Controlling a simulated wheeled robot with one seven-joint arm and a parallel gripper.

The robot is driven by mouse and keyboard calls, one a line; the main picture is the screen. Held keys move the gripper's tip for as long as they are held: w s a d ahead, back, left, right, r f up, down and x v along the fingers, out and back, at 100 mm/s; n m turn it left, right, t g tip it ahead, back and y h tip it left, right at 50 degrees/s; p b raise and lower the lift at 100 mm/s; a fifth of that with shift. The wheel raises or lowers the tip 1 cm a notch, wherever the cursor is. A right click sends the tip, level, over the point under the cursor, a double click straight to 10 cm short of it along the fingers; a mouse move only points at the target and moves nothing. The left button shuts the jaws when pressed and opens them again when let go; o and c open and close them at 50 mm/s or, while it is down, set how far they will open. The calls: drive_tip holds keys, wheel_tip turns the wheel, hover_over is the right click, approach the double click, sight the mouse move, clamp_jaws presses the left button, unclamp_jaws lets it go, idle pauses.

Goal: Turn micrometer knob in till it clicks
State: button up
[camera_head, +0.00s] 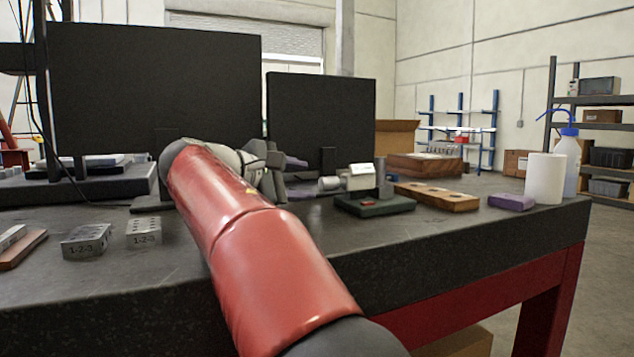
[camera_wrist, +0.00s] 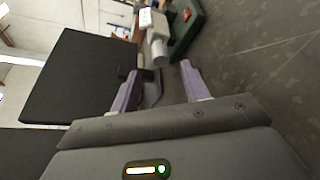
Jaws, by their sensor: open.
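The micrometer knob (camera_head: 329,184) is a grey cylinder pointing left from a pale body (camera_head: 358,178), held in a stand on a dark green base (camera_head: 375,204). In the wrist view the knob (camera_wrist: 159,47) lies just ahead of the gap between my fingertips, with its pale body (camera_wrist: 147,18) and green base (camera_wrist: 190,28) beyond. My gripper (camera_wrist: 160,69) is open with purple fingers, nothing between them. In the head view my gripper (camera_head: 304,178) is left of the knob, apparently a short gap away. My red arm hides part of the gripper.
A wooden block with holes (camera_head: 437,196), a purple block (camera_head: 511,202), a white cylinder (camera_head: 545,178) and a blue-capped bottle (camera_head: 571,160) stand to the right. Dark upright panels (camera_head: 320,112) stand behind. Metal 1-2-3 blocks (camera_head: 86,241) sit at left. The front right tabletop is clear.

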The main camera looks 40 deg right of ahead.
sight(322, 183)
drive_tip(key=x, duration=0.7)
drive_tip(key=shift+s+d+f, duration=0.1)
drive_tip(key=shift+s+d, duration=0.05)
drive_tip(key=shift+d, duration=0.1)
drive_tip(key=c, duration=1)
drive_tip(key=shift+f+b, duration=0.2)
drive_tip(key=shift+b, duration=0.25)
drive_tip(key=shift+m+b, duration=0.5)
drive_tip(key=shift+b, duration=0.1)
drive_tip(key=shift+r, duration=0.15)
drive_tip(key=o, duration=1)
